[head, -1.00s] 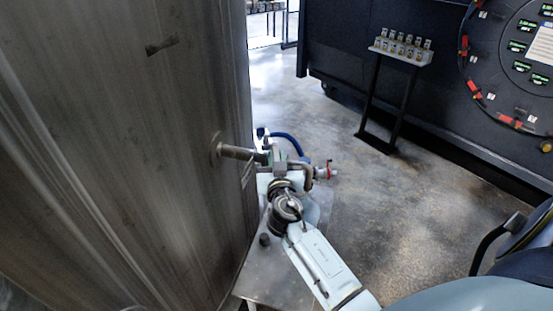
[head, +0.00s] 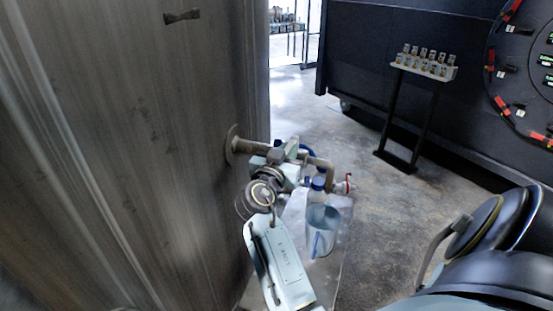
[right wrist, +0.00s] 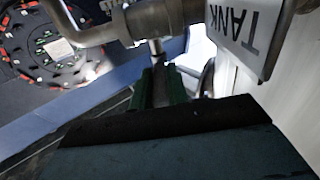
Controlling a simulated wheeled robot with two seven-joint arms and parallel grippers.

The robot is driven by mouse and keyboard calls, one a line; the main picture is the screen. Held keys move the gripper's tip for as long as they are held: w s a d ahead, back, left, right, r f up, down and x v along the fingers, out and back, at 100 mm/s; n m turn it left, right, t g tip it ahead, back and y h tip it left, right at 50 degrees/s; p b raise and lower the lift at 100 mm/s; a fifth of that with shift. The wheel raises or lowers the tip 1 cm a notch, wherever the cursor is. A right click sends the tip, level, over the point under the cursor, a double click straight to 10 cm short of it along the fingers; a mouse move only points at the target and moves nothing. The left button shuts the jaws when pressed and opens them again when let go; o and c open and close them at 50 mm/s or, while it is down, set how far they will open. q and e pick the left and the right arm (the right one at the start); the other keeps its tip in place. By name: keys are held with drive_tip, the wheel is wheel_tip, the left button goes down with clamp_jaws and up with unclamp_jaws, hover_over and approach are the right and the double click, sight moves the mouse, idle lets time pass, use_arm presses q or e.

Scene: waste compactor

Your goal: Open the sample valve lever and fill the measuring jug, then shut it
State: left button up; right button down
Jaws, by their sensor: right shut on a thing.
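The sample valve pipe (head: 262,148) comes out of the tall metal tank wall and ends in a spout (head: 329,178) bent downward. A clear bluish measuring jug (head: 322,219) stands on a stand below the spout. I cannot tell its liquid level. My right gripper (head: 289,153) is at the valve, on the near side of the pipe. In the right wrist view its green-edged fingers (right wrist: 161,90) are shut on the lever (right wrist: 159,88), below the valve stem (right wrist: 156,48). My own wrist hides much of the valve in the head view. My left gripper is out of view.
The tank wall (head: 120,150) fills the left side. A small pale stand top (head: 335,255) holds the jug. A narrow rack (head: 425,67) with small items stands at back right. A "TANK" label (right wrist: 238,30) hangs near the valve.

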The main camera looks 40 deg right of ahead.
drive_tip(key=shift+r, duration=0.15)
drive_tip(key=c, duration=1.4)
unclamp_jaws()
drive_tip(key=shift+o, duration=0.2)
drive_tip(key=b+v, duration=0.2)
drive_tip(key=v, duration=0.5)
drive_tip(key=shift+a, duration=0.25)
drive_tip(key=shift+s, duration=0.1)
